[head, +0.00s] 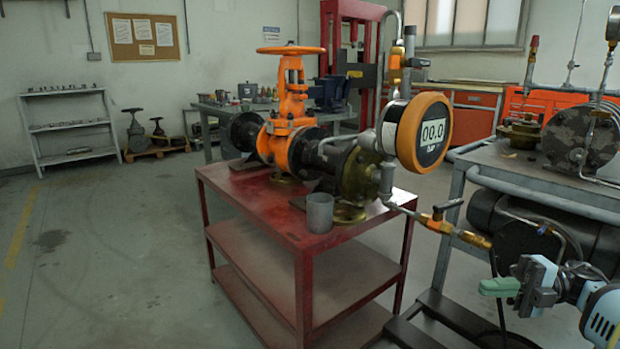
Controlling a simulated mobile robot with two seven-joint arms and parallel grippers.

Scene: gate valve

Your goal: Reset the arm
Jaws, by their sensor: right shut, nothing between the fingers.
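My right gripper (503,287) is at the lower right, pointing left, with its pale green fingers shut and nothing between them. It is in front of the dark pump machinery and to the right of the red table, apart from both. My right arm (602,312) comes in from the right edge. The orange gate valve (288,125) with its orange handwheel (291,50) stands on the red table (255,225). A round orange gauge (418,132) reading 00.0 is mounted to its right. My left gripper is not in view.
A grey cup (320,213) stands on the red table's front. A small orange valve with a dark lever (447,208) sits on a pipe above my right gripper. A grey-framed bench (540,192) with machinery is at the right. The floor (110,260) at left is clear.

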